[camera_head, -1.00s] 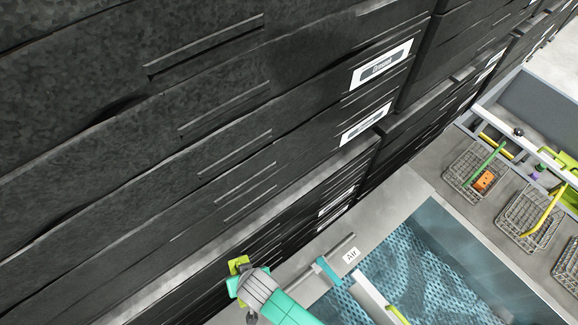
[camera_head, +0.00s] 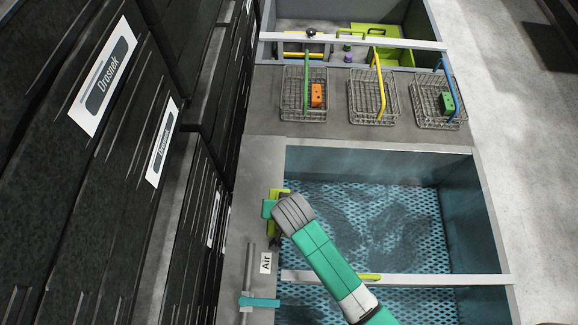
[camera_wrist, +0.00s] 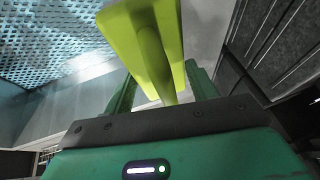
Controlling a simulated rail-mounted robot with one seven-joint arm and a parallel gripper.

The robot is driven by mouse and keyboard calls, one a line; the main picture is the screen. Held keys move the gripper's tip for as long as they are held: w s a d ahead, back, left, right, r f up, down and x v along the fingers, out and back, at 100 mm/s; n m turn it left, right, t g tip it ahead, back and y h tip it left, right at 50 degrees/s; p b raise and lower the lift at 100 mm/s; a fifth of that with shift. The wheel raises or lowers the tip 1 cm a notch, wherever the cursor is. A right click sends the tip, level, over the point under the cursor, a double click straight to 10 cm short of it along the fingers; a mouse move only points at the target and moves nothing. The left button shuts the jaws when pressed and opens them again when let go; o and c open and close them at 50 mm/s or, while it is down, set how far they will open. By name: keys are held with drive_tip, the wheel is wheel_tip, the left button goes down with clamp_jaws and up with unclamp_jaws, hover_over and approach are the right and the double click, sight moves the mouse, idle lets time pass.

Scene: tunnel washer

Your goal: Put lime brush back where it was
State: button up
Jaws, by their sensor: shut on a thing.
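The lime brush (camera_wrist: 150,45) is large in the wrist view, a flat lime head on a thick stem between my fingers. My gripper (camera_wrist: 160,92) is shut on it. In the head view my gripper (camera_head: 273,212) is over the grey ledge at the left edge of the water tank, just above the "Air" label. Lime parts of the brush (camera_head: 276,226) show there beside the wrist; the rest is hidden. I cannot tell how far the brush is above the ledge.
A white bar (camera_head: 440,280) crosses the tank (camera_head: 465,215), with a lime piece (camera_head: 371,277) at it. A pipe with a teal handle (camera_head: 260,302) stands by the "Air" label (camera_head: 266,263). Wire baskets (camera_head: 372,110) sit beyond the tank. Black cabinets (camera_head: 130,160) wall the left.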

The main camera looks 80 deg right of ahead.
drive_tip(key=shift+s+d, duration=0.35)
drive_tip(key=shift+d, duration=0.05)
drive_tip(key=w+d, duration=0.3)
drive_tip(key=d, duration=0.1)
drive_tip(key=w+d+f+b, duration=0.1)
drive_tip(key=w+d, duration=0.2)
drive_tip(key=d, duration=0.1)
drive_tip(key=w+d+b, duration=0.1)
drive_tip(key=w+d, duration=0.2)
drive_tip(key=d, duration=0.1)
drive_tip(key=shift+w+d+f, duration=0.15)
drive_tip(key=shift+w+f, duration=0.15)
drive_tip(key=shift+w, duration=0.1)
wheel_tip(320, 180, down, 3)
drive_tip(key=shift+w+d+r+b, duration=0.1)
drive_tip(key=shift+d+b, duration=0.05)
drive_tip(key=shift+b, duration=0.15)
drive_tip(key=shift+f, duration=0.3)
drive_tip(key=shift+f, duration=0.2)
drive_tip(key=o, duration=0.9)
drive_tip(key=shift+o, duration=0.2)
drive_tip(key=p+v, duration=0.2)
drive_tip(key=v, duration=1)
drive_tip(key=shift+r+p, duration=0.2)
drive_tip(key=shift+p, duration=0.15)
